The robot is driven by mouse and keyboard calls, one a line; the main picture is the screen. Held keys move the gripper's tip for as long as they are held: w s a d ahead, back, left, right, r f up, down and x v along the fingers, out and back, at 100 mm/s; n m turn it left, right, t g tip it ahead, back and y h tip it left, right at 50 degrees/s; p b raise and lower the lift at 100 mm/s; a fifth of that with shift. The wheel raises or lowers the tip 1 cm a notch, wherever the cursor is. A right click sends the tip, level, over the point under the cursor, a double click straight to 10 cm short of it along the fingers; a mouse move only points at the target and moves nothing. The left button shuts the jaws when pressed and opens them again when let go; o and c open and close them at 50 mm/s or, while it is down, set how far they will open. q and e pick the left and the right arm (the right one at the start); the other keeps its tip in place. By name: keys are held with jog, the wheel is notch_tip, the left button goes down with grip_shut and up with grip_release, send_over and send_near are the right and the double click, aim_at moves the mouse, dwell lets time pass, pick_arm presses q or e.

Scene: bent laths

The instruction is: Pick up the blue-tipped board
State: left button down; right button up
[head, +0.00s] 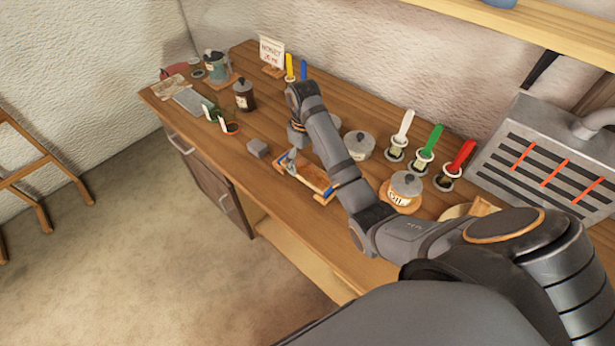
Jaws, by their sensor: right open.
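A light wooden board with blue ends (318,186) lies near the front edge of the wooden workbench (275,205). It seems to be part of, or to lie along, a small rectangular wooden shape; I cannot tell which at this size. My right gripper (291,162) points down at the left end of this board, very close above or around it. It is open, and I cannot tell whether it touches the board. My right arm hides part of the bench behind it. My left gripper is not in view.
White (404,127), green (431,141) and red (462,156) upright pieces, a grey-lidded pot (360,144) and a labelled jar (405,187) stand right. A dark jar (244,95) and a sign (271,52) stand farther back.

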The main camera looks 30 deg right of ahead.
aim_at(305, 169)
notch_tip(305, 169, down, 4)
jog(key=shift+d+r+b, duration=0.1)
jog(key=shift+r+b, duration=0.1)
jog(key=shift+b, duration=0.4)
jog(key=shift+w, duration=0.1)
jog(key=shift+r, duration=0.15)
jog(key=c, duration=0.4)
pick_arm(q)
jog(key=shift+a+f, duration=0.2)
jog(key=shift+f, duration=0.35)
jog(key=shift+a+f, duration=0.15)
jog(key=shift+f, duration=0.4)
pick_arm(e)
jog(key=c, duration=0.9)
